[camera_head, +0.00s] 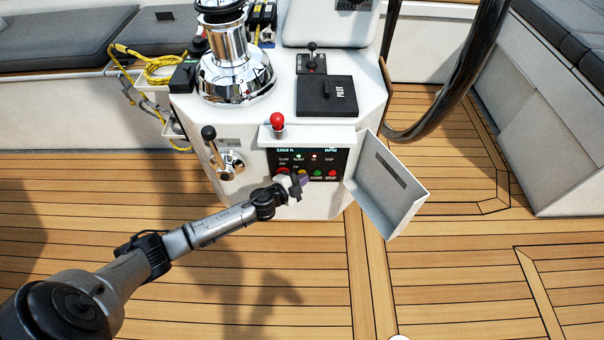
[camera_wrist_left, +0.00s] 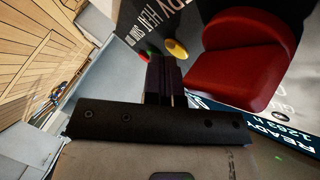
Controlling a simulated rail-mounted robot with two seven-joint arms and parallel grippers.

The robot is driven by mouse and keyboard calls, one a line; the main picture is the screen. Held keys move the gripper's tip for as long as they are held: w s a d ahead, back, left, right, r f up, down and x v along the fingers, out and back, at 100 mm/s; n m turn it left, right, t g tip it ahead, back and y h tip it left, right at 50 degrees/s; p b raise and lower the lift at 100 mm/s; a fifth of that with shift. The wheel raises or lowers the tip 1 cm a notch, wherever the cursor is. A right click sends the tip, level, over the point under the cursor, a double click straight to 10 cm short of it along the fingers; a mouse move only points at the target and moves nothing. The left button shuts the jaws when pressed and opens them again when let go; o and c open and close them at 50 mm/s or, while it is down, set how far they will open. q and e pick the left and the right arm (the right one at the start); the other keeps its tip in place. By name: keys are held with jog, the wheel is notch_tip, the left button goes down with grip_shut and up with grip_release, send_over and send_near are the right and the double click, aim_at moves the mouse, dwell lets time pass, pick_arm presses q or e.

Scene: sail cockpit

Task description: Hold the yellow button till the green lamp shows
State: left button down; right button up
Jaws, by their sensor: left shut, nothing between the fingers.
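The yellow button (camera_head: 302,173) sits in the lower button row of the dark control panel (camera_head: 345,153). It also shows in the left wrist view (camera_wrist_left: 177,49), just beyond my fingertips. My left gripper (camera_head: 300,181) is shut and empty, its tips close below the yellow button. I cannot tell whether they touch it. A small green lamp (camera_head: 298,156) shows bright in the panel's upper row, with a red one (camera_head: 314,156) to its right. A faint green glint (camera_wrist_left: 278,157) shows by the word READY in the wrist view. My right gripper is not in view.
A green button (camera_head: 317,173) and red button (camera_head: 332,173) lie right of the yellow one. A large red part (camera_wrist_left: 240,60) is close beside my fingers. The open white cover (camera_head: 385,185) hangs right of the panel; a red-knobbed lever (camera_head: 277,121) stands above.

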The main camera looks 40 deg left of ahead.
pick_arm(q)
jog(key=shift+s+d+r+p, duration=0.1)
jog(key=shift+s+d+p, duration=0.2)
jog(key=shift+s+d, duration=0.2)
jog(key=shift+s, duration=0.15)
jog(key=shift+s+d+p, duration=0.65)
jog(key=shift+s+d, duration=1)
jog(key=shift+s, duration=0.2)
